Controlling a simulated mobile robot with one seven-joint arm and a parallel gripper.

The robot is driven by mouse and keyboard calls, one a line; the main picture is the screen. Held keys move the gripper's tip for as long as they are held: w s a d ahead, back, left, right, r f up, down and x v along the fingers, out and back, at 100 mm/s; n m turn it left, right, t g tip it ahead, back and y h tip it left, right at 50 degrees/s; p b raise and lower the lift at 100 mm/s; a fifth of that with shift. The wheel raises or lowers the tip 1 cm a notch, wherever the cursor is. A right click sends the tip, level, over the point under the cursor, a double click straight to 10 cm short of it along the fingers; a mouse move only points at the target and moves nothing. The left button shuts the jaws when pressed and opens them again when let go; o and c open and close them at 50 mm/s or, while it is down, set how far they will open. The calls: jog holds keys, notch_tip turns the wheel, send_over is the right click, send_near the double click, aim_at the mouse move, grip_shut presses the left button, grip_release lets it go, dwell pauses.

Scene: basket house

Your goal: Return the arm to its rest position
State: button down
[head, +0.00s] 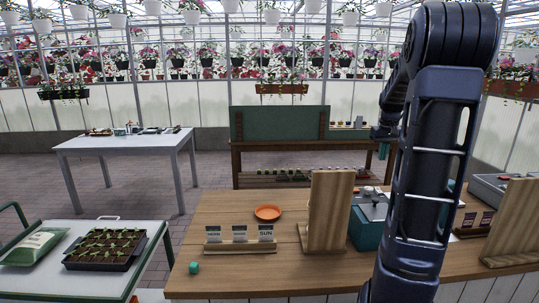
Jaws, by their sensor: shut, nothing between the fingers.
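My arm (430,150) rises on the right side of the head view, bends at the top and reaches away from me. My gripper (384,150) shows small and partly hidden at the left edge of the arm, in front of the far wooden bench. It points down, is shut and holds nothing.
A seedling tray (105,249) and a green-white bag (35,246) lie left. A white table (125,145) stands behind.

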jog(key=s+a+r+t, duration=0.3)
jog(key=s+a+r, duration=0.1)
jog(key=s+a, duration=1)
jog(key=s+a+f, duration=0.2)
jog(key=s+a, duration=0.1)
jog(key=s, duration=0.3)
jog(key=s+a+f, duration=0.2)
jog(key=s, duration=0.5)
jog(key=shift+s+a+f, duration=0.3)
jog(key=shift+a+f, duration=0.05)
jog(key=shift+a, duration=0.05)
